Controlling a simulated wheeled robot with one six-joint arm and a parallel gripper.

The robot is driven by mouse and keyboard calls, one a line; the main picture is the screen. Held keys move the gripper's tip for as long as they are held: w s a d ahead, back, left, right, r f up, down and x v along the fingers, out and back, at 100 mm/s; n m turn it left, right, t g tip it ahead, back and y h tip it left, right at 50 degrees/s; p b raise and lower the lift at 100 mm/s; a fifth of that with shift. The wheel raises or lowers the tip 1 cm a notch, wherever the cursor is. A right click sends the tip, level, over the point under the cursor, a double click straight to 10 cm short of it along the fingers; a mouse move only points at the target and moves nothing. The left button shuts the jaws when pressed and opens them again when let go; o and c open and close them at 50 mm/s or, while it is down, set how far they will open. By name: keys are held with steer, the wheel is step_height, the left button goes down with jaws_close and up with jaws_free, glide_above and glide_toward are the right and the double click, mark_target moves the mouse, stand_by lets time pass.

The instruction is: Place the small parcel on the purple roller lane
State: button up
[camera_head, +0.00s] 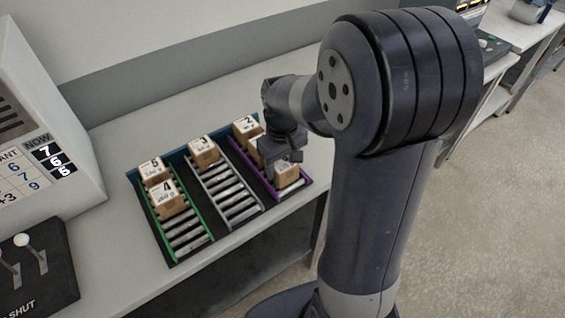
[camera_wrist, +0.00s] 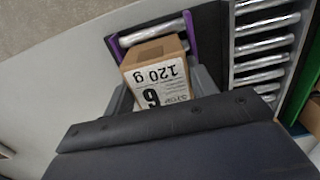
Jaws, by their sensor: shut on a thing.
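A small brown parcel (camera_wrist: 155,72) with a white label reading 6 and 120 g sits between my gripper's fingers in the wrist view. My gripper (camera_head: 284,162) is shut on this parcel, which shows in the head view (camera_head: 287,176) at the near end of the purple roller lane (camera_head: 306,181). The parcel is over the lane's rollers, between its purple rails; I cannot tell if it touches them. In the wrist view the purple rail (camera_wrist: 190,38) shows beyond it. A parcel marked 2 (camera_head: 245,127) stands at the lane's far end, with another partly hidden parcel between.
The grey lane (camera_head: 238,203) in the middle bears parcel 3 (camera_head: 203,151) at its far end. The green lane (camera_head: 187,238) at left bears parcels 5 (camera_head: 154,171) and 4 (camera_head: 169,198). A display box (camera_head: 60,130) and a lever panel (camera_head: 40,265) stand further left.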

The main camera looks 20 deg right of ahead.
mark_target(282, 162)
steer(key=shift+f, duration=0.1)
steer(key=o, duration=1)
steer(key=shift+o, duration=0.2)
step_height(282, 162, up, 12)
